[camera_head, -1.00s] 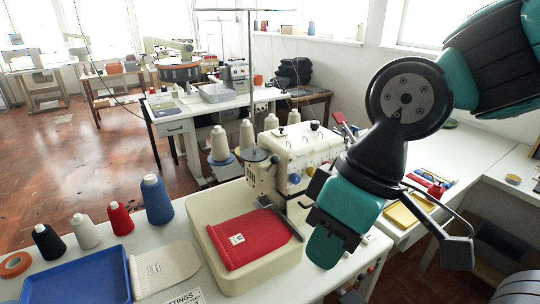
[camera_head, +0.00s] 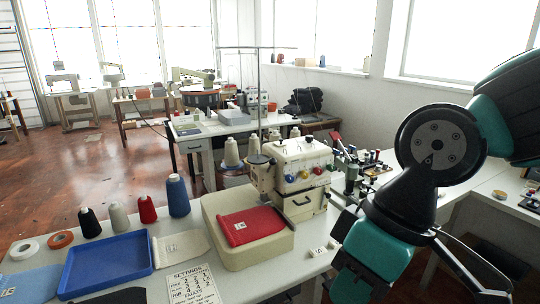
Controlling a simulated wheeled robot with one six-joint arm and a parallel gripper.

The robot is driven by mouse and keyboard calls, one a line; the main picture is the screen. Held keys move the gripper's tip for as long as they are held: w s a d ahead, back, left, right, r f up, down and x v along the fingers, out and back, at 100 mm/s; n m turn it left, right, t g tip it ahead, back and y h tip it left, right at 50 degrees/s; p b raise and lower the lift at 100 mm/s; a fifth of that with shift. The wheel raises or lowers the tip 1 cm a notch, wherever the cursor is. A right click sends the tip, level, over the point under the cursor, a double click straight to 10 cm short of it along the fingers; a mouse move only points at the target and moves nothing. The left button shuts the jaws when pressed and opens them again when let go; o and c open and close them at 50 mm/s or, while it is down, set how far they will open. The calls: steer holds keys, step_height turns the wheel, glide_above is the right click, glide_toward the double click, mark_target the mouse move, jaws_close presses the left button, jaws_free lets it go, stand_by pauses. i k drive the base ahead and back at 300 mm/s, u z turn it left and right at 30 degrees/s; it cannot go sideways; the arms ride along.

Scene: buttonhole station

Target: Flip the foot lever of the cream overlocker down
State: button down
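The cream overlocker (camera_head: 298,175) stands on the white table, right of the centre of the view. Coloured dials show on its front: blue, yellow and red. Its foot lever is too small to tell apart here. A red folded fabric (camera_head: 250,225) with a white label lies on the cream bed (camera_head: 262,255) in front of the machine. My gripper (camera_head: 345,292) is at the lower right, to the right of and nearer than the overlocker, apart from it. Its fingers are partly cut off by the lower edge, so its opening does not show.
A blue tray (camera_head: 107,262), a settings sheet (camera_head: 193,284) and a beige fabric (camera_head: 181,246) lie to the left. Several thread cones, including a blue one (camera_head: 178,195), stand behind them. A thin thread stand (camera_head: 259,95) rises behind the overlocker.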

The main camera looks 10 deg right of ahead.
mark_target(272, 161)
steer(key=z, duration=0.1)
steer(key=i, duration=1.1)
steer(key=u, duration=0.2)
